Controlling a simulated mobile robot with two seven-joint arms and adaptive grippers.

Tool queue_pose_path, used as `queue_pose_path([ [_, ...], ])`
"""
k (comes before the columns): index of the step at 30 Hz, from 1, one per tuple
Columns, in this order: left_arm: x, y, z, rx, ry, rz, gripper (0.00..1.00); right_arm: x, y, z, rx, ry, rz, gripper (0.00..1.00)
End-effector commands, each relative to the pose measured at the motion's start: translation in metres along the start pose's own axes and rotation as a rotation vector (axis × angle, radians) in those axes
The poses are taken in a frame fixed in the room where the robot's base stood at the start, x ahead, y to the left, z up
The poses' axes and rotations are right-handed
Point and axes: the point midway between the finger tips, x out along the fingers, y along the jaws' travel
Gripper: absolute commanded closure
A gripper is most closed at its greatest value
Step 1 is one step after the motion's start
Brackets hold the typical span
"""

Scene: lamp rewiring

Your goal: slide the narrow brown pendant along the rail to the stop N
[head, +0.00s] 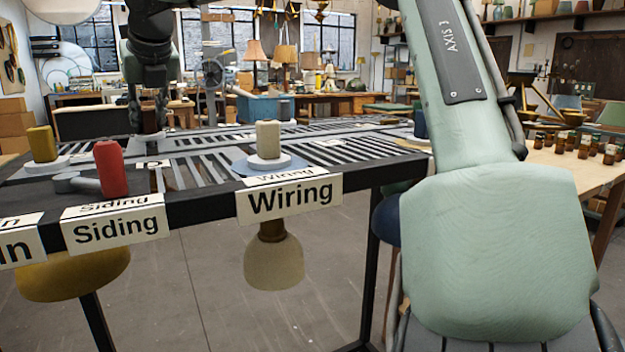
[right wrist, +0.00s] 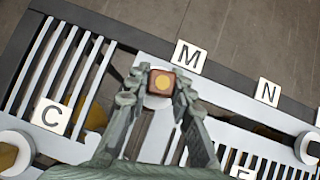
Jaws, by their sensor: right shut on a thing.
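The narrow brown pendant shows in the right wrist view as a squarish brown knob (right wrist: 162,82) with a round yellow top, standing on a pale rail. My right gripper (right wrist: 160,96) has its fingers closed on both sides of this knob. In the head view the same gripper (head: 149,125) reaches down onto the rail table from above; the brown knob is dark and partly hidden there. My left gripper is not in view.
Plate C (right wrist: 51,115) is left of the knob. Other knobs stand on the table: yellow (head: 41,144), red (head: 111,168), beige (head: 268,139) and blue (head: 420,124). Shades hang below, including a cream one (head: 273,262). Signs line the front edge, including Wiring (head: 290,198).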

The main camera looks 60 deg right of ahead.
Motion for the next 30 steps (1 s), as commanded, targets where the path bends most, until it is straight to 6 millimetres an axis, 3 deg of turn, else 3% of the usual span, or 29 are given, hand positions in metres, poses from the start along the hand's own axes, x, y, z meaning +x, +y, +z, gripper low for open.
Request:
queue_pose_path([
  [5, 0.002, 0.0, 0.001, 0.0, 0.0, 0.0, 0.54, -0.001, -0.007, -0.001, 0.001, 0.0, 0.0, 1.0],
  [30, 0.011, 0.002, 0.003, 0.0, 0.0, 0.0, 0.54, -0.011, -0.089, -0.014, 0.002, 0.0, 0.001, 1.0],
])
